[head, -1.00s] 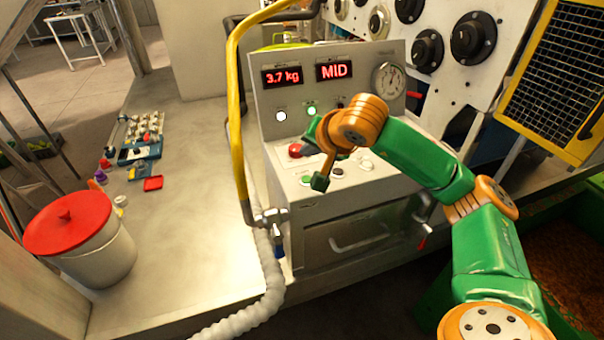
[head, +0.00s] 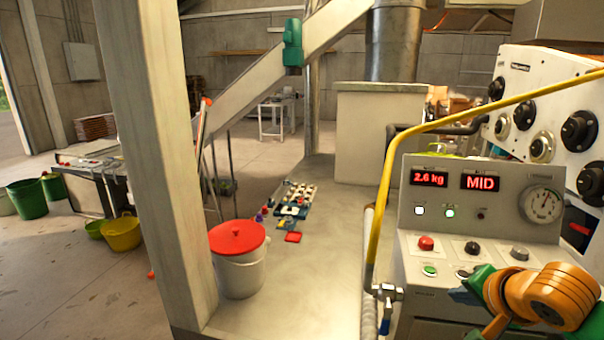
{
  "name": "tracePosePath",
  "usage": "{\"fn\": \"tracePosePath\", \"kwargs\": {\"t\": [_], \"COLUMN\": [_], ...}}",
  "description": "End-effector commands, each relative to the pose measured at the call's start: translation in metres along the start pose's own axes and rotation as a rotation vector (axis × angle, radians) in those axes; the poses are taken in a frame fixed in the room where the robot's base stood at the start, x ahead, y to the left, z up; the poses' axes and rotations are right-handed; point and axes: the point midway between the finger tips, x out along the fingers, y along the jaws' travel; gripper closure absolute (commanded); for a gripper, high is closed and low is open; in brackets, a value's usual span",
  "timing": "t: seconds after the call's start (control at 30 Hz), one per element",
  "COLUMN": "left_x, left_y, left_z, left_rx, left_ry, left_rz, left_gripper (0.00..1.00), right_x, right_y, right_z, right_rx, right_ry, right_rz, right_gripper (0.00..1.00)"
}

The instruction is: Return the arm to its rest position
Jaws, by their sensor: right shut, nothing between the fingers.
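My right gripper (head: 468,292) is at the lower right of the head view, in front of the control panel's (head: 463,264) lower edge. The gripper covers part of the panel's front. I cannot tell whether it touches the panel. My left gripper is not in view.
The panel carries a red button (head: 426,243), a green button (head: 430,271), displays reading 2.6 kg and MID, and a dial gauge (head: 541,204). A yellow pipe (head: 384,205) rises beside it. A white bucket with a red lid (head: 238,237) stands left, beside a post (head: 160,130).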

Motion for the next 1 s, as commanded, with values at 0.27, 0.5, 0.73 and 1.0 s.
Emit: {"fn": "tracePosePath", "kwargs": {"t": [0.27,0.5,0.73,1.0], "left_x": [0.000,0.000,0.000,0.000], "left_y": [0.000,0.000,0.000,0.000], "left_z": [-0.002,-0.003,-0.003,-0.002], "left_rx": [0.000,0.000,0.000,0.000], "left_ry": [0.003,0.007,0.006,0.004], "left_rz": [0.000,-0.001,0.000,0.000], "left_gripper": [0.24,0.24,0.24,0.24], "right_x": [0.025,0.051,0.113,0.213], "right_y": [-0.009,-0.029,-0.027,0.203], "right_z": [0.049,0.128,0.184,0.263], "right_rx": [0.211,0.718,2.186,-2.166], "right_ry": [-0.236,-0.652,-1.195,0.249], "right_rz": [-0.045,-0.058,0.190,-0.229], "right_gripper": [1.00,1.00,1.00,1.00]}}
